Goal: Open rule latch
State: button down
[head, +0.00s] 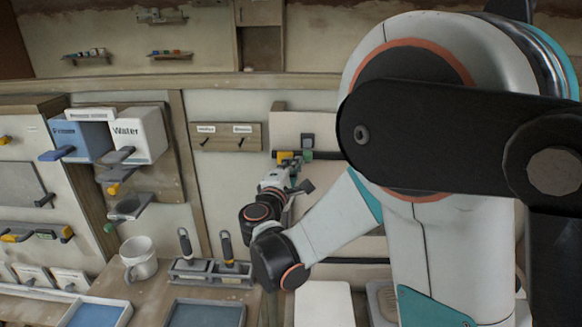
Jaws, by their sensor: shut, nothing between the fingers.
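A dark horizontal bar (328,155), which may be the rule, runs across a pale panel on the back wall and passes behind my arm. At its left end are a yellow piece (286,156) and a small dark block (308,142) with a green part below it. These may be the latch, but they are too small to tell whether it is open. My gripper (293,166) is at this left end, just below the yellow piece. It looks shut and holds nothing visible. Whether it touches the piece cannot be told; the fingertips are small and partly hidden.
A labelled board (225,137) with two hooks is left of the panel. Water (139,134) and blue (81,140) dispensers hang further left. A white mug (139,258), a holder with two handled tools (211,273) and trays (204,313) stand on the bench below. My arm hides the right side.

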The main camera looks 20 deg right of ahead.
jog(key=shift+d+f, duration=0.1)
jog(key=shift+f, duration=0.05)
jog(key=d+n+t+b, duration=0.1)
jog(key=d+n+b, duration=0.1)
jog(key=n, duration=0.2)
jog(key=s+d+n+t+y+b, duration=0.1)
jog(key=n+b, duration=0.1)
jog(key=n, duration=0.3)
jog(key=s+d+f+n+t+y+b, duration=0.1)
jog(key=d+n+b, duration=0.1)
jog(key=n, duration=0.3)
jog(key=shift+d+b, duration=0.3)
jog(key=shift+b, duration=0.25)
jog(key=s+a+f+b, duration=0.2)
jog(key=s+a+f, duration=0.3)
jog(key=s, duration=0.3)
jog(key=shift+s+a+f, duration=0.2)
jog(key=shift+f, duration=0.25)
